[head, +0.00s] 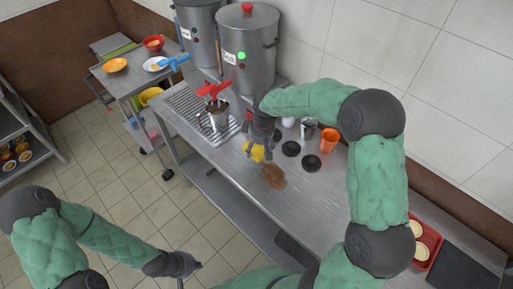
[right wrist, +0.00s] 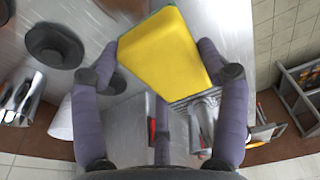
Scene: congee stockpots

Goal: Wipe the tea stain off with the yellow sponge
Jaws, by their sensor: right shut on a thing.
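The yellow sponge (head: 258,154) is held in my right gripper (head: 259,145), over the steel counter (head: 229,155). In the right wrist view the fingers close on both sides of the sponge (right wrist: 163,52), which has a green edge. The brown tea stain (head: 273,177) lies on the counter, just below and right of the sponge in the head view. The height of the sponge above the counter is hard to tell. My left gripper (head: 187,266) is low in the head view, over the floor, away from the counter; its fingers are too small to read.
Two steel stockpots (head: 248,50) stand at the back of the counter. A metal jug (head: 217,117) sits on the drip grate below a red tap. Black discs (head: 311,163) and an orange cup (head: 329,140) are right of the sponge. A red tray (head: 427,244) is further right.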

